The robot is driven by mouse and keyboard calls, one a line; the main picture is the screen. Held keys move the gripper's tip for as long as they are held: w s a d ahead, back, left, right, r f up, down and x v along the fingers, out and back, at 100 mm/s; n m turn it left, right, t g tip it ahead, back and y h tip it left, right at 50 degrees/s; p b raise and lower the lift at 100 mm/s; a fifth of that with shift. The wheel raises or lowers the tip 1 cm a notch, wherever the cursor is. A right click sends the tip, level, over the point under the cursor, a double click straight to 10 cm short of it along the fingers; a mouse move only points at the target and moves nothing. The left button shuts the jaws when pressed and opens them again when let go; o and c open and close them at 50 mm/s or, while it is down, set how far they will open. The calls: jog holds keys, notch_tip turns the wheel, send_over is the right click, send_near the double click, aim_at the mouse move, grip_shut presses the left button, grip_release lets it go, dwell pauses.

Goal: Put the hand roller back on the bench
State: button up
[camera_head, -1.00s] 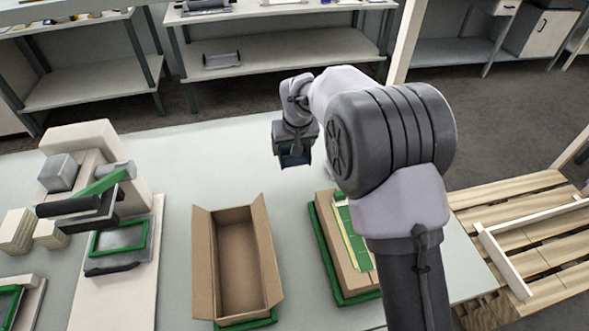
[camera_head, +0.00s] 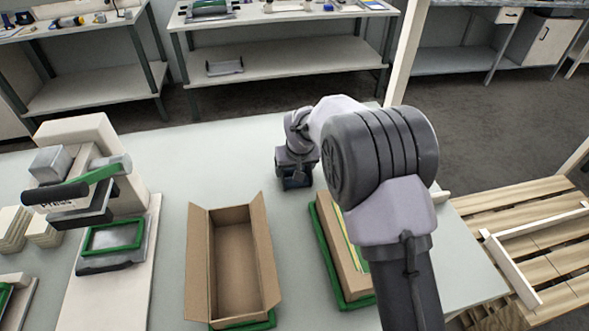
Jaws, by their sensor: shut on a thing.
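My gripper (camera_head: 296,182) is low over the far part of the pale bench (camera_head: 232,155), behind the open box. It is shut on a dark thing, which I take to be the hand roller; the gripper hides most of it, and its shape is hard to make out. I cannot tell whether it touches the bench top. The bench surface around the gripper is bare to the left.
An open cardboard box (camera_head: 196,265) stands left of my arm. A flatter carton on a green frame (camera_head: 328,245) lies just beside the arm. A press (camera_head: 85,170) with a green handle stands at left. A wooden pallet (camera_head: 530,240) is at right. Shelves stand behind.

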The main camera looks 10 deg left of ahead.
jog(key=shift+s+d+f, duration=0.1)
jog(key=shift+s+f, duration=0.1)
jog(key=shift+f, duration=0.2)
jog(key=shift+c, duration=0.6)
jog(key=o, duration=2)
jog(key=shift+f, duration=0.1)
notch_tip(320, 180, up, 3)
jog(key=shift+r+p, duration=0.1)
jog(key=shift+p, duration=0.85)
jog(key=s+d+r+m+p, duration=0.1)
jog(key=s+d+r+m, duration=0.1)
jog(key=s+d+r, duration=0.6)
jog(key=s+d+r+m+p, duration=0.15)
jog(key=d+r, duration=0.35)
jog(key=r, duration=0.8)
jog(key=s+d+r+m+t, duration=0.1)
jog(key=s+d+r+m, duration=0.15)
jog(key=s+d, duration=0.35)
jog(key=s+d+r+m, duration=0.1)
jog(key=s+d+r, duration=0.2)
jog(key=s, duration=0.5)
jog(key=s+d+f+m, duration=0.1)
jog(key=s, duration=0.2)
jog(key=s+d, duration=0.1)
jog(key=s, duration=0.3)
jog(key=s+d+f+m, duration=0.1)
jog(key=s, duration=0.2)
jog(key=shift+s+f+m+t, duration=0.3)
jog(key=shift+s, duration=0.05)
